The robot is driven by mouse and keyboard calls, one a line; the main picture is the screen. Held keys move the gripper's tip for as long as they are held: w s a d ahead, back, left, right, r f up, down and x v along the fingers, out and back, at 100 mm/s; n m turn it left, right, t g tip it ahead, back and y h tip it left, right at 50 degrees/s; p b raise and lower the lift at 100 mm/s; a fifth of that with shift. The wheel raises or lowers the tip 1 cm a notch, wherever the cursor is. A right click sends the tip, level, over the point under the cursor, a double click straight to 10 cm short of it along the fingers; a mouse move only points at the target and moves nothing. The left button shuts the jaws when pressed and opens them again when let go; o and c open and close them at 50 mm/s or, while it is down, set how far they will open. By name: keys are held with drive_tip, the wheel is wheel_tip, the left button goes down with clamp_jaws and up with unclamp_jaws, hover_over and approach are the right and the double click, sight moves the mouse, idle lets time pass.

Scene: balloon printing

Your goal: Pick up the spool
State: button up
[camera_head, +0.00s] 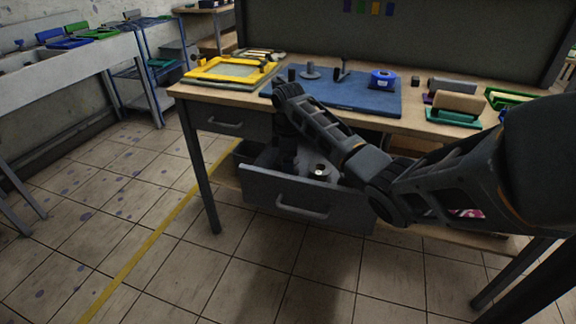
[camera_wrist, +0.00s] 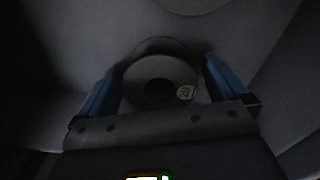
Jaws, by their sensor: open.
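A dark round spool (camera_wrist: 150,90) with a center hole and a small white label lies in the wrist view between the two blue fingers of my gripper (camera_wrist: 161,64). The fingers are open on either side of it, with gaps visible. In the head view my gripper (camera_head: 284,163) reaches down into the open drawer (camera_head: 295,203). A round, light-topped item (camera_head: 320,170) sits in the drawer to its right. I cannot tell if this is the same spool. The fingertips are hidden in the head view.
The drawer hangs under a workbench (camera_head: 215,93) with a blue mat (camera_head: 350,95), a yellow frame (camera_head: 228,70) and a blue roll (camera_head: 382,79) on top. The drawer walls surround my gripper closely. Part of another pale round shape (camera_wrist: 195,4) shows at the wrist view's top edge.

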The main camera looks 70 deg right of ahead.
drive_tip(key=shift+f, duration=0.2)
drive_tip(key=c, duration=1)
drive_tip(key=shift+r, duration=0.55)
drive_tip(key=r, duration=0.2)
drive_tip(key=s+r, duration=0.1)
drive_tip(key=shift+d+r, duration=0.25)
drive_tip(key=shift+r, duration=0.1)
drive_tip(key=s+d+r+p, duration=0.1)
drive_tip(key=s+r, duration=0.1)
drive_tip(key=s, duration=0.1)
drive_tip(key=s+r+p, duration=0.1)
drive_tip(key=s+r, duration=0.1)
drive_tip(key=s+d+r+p, duration=0.1)
drive_tip(key=s, duration=0.2)
drive_tip(key=shift+s+d+r, duration=0.3)
drive_tip(key=shift+s+r, duration=0.05)
drive_tip(key=shift+r, duration=0.05)
drive_tip(key=shift+s+d+r+p, duration=0.1)
drive_tip(key=shift+s+r+p, duration=0.05)
drive_tip(key=shift+s+p, duration=0.15)
drive_tip(key=shift+s+d+r+p, duration=0.1)
drive_tip(key=shift+s+p, duration=0.05)
drive_tip(key=shift+s, duration=0.25)
